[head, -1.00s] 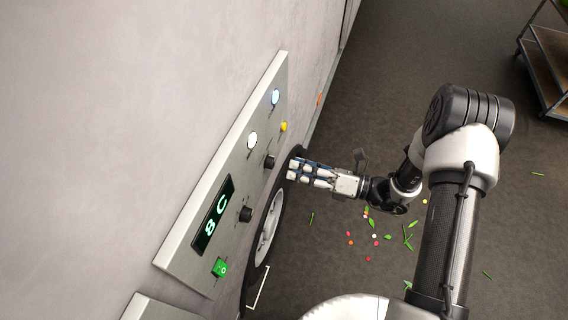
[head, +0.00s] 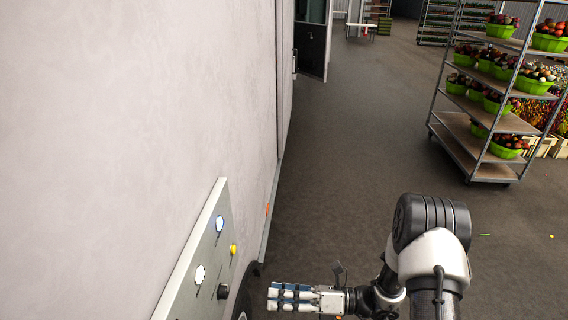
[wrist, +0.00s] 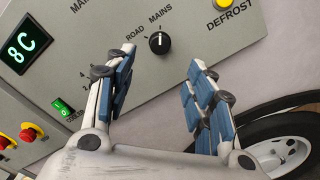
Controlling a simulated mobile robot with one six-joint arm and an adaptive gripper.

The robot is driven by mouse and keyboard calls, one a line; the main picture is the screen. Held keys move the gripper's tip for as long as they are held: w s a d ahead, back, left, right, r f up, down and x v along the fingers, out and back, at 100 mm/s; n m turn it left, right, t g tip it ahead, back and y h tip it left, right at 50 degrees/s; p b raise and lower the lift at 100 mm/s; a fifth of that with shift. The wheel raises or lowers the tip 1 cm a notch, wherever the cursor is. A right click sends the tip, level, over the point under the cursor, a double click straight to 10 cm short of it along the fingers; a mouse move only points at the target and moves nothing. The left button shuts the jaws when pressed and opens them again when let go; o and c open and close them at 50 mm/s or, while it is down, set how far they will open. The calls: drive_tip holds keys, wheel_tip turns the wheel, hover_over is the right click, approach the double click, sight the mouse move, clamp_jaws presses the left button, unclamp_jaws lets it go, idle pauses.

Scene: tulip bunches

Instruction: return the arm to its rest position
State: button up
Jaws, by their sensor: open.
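My gripper (head: 272,297) is at the bottom of the head view, reaching left towards the grey control panel (head: 186,283) on the wall. In the wrist view my gripper (wrist: 158,66) has its two blue-padded fingers spread apart with nothing between them. Beyond the fingers, the panel's black ROAD/MAINS knob (wrist: 160,42) shows in the gap. I cannot tell the exact distance from the fingertips to the panel. My arm (head: 432,255) is bent at the lower right of the head view, its lower part cut off by the frame.
A wheel (wrist: 285,148) stands by the panel, close to the fingers. A green lit switch (wrist: 62,106) and an 8C display (wrist: 25,44) are on the panel. A trolley (head: 462,158) with green flower bowls stands at the right. The floor (head: 345,170) between is clear.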

drive_tip(key=s+d+r+n+g+h+b, duration=0.2)
drive_tip(key=s+r+n+g+h+b, duration=0.25)
drive_tip(key=s+r+n+h, duration=0.6)
drive_tip(key=s+d+r+n+t+h+b, duration=0.1)
drive_tip(key=s+d+n+t+h, duration=0.2)
drive_tip(key=d+n, duration=0.3)
drive_tip(key=s+d+r+n+t+h+b, duration=0.2)
drive_tip(key=s+d+n+t+h, duration=0.2)
drive_tip(key=n, duration=0.7)
drive_tip(key=s+d+t, duration=0.1)
drive_tip(key=s+d, duration=0.1)
drive_tip(key=d, duration=0.1)
drive_tip(key=shift+d+r+n+b, duration=0.2)
drive_tip(key=shift+r+n+b, duration=0.1)
drive_tip(key=shift+n, duration=0.05)
drive_tip(key=shift+a+h, duration=0.1)
drive_tip(key=shift+h, duration=0.15)
